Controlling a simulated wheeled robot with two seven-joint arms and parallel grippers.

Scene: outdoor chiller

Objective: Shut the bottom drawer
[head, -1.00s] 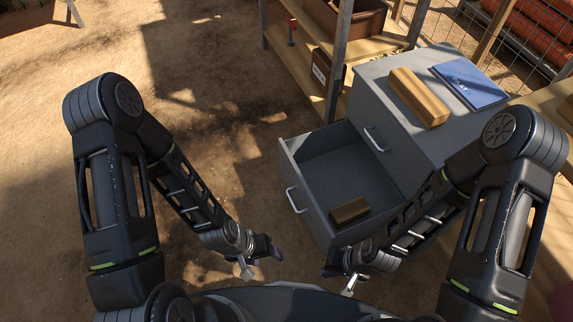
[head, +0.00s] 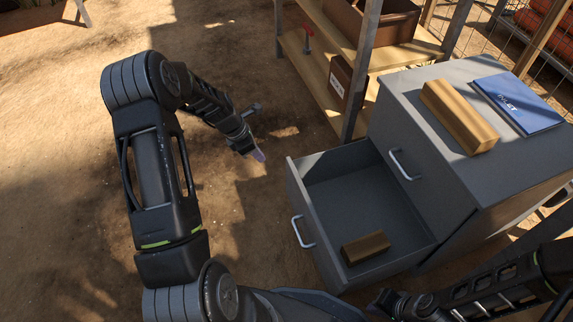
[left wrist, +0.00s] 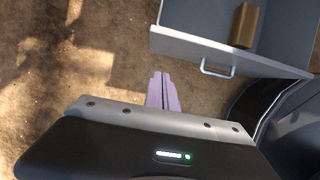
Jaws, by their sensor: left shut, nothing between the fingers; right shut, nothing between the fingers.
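The grey cabinet (head: 433,150) stands at the right in the head view. Its bottom drawer (head: 318,225) is pulled far out to the left, with a silver handle (head: 303,232) on its front. A wooden block (head: 365,247) lies inside the drawer; the drawer's front also shows in the left wrist view (left wrist: 225,47). My left gripper (head: 259,155) is shut and empty, to the left of the drawer front's far end and apart from it. Its fingers show in the left wrist view (left wrist: 162,92). My right gripper (head: 380,299) is at the bottom edge, near the drawer's near side, partly dark.
A wooden block (head: 459,116) and a blue book (head: 518,102) lie on the cabinet top. The upper drawer with its handle (head: 404,164) is closed. A wooden shelf (head: 330,75) with a metal post stands behind the drawer. The dirt ground left of the drawer is clear.

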